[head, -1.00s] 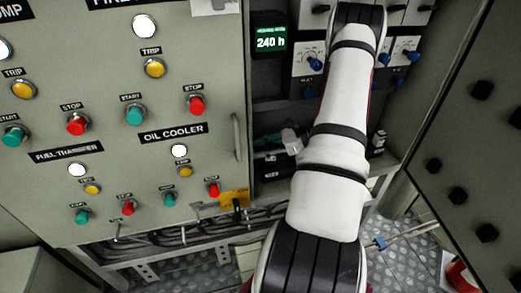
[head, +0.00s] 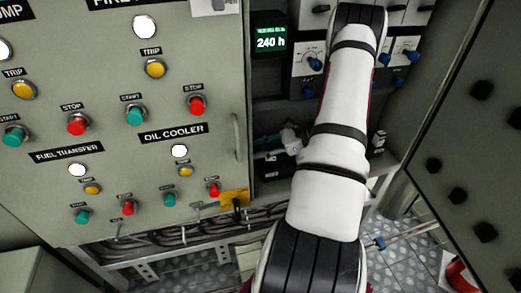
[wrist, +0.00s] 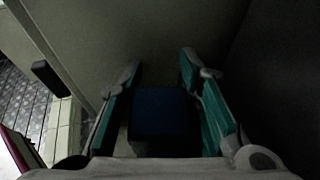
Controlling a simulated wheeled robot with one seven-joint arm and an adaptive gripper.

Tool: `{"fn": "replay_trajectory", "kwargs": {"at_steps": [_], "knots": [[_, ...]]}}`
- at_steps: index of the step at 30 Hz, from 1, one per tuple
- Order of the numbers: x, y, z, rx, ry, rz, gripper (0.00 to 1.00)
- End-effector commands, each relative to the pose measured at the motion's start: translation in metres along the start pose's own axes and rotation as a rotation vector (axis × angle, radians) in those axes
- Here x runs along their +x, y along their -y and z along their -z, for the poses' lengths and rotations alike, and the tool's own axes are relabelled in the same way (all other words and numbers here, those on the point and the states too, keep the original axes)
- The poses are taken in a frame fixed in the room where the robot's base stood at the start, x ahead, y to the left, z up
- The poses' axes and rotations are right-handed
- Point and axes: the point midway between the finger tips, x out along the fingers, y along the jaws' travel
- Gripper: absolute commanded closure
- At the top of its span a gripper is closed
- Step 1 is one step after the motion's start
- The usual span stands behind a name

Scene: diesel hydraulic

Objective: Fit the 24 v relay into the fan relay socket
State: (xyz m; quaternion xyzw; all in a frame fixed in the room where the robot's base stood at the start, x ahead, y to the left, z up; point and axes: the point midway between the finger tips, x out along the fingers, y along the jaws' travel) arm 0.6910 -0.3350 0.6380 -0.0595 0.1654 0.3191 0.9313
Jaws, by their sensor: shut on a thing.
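In the wrist view, my gripper (wrist: 160,72) has its two teal-padded fingers on either side of a dark blue block (wrist: 160,114), which I take to be the 24 V relay. The gripper is shut on it. In the head view, only a small white and teal part of my gripper (head: 284,141) shows at the left of my arm, low inside the dark cabinet bay. The relay cannot be made out there. I cannot identify the fan relay socket; my arm covers much of the bay, and the wrist view is very dark.
A grey control panel (head: 120,185) with buttons and lamps stands left of the bay. An hour meter (head: 270,38) and blue-knobbed switches (head: 315,64) are above. A grey cabinet door (head: 455,130) stands at the right. Cables (head: 180,232) run below.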

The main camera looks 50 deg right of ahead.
Motion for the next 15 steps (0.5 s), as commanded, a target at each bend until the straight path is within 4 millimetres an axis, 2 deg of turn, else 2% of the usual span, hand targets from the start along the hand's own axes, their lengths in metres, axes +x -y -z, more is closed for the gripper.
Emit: {"fn": "replay_trajectory", "kwargs": {"at_steps": [15], "knots": [[0.0041,0.0001,0.0109,0.000,0.000,0.000,0.98]]}}
